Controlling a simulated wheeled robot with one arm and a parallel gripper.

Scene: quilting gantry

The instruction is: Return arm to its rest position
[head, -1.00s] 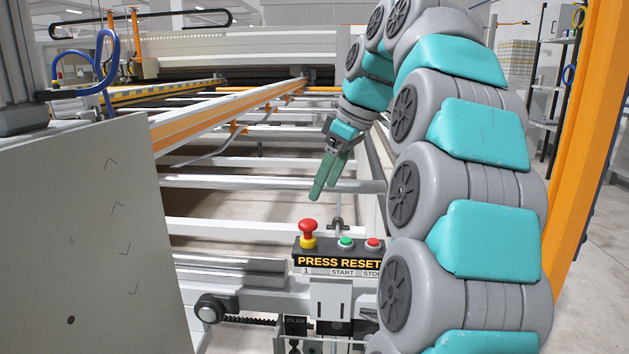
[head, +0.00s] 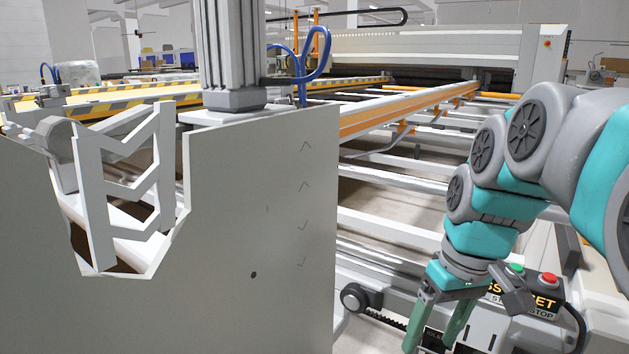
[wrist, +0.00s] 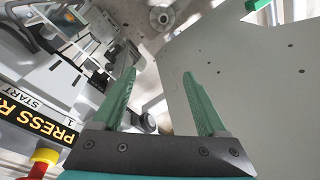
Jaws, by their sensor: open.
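My gripper (head: 434,327) is at the lower right of the head view, its two green fingers pointing down and spread apart. It hangs in front of the button box (head: 523,303), covering part of its label. In the wrist view my gripper (wrist: 163,98) is open with nothing between the fingers. The button box (wrist: 33,110) is at the left there, with part of its red emergency knob (wrist: 44,158) at the lower left. In the head view the box's green button (head: 516,270) and red button (head: 550,280) show; the emergency knob is hidden behind my arm.
A large grey panel (head: 260,220) stands left of my gripper and also fills the right of the wrist view (wrist: 250,80). The gantry's orange rail (head: 400,108) and white cross bars lie behind. A blue cable loop (head: 316,58) hangs above the panel.

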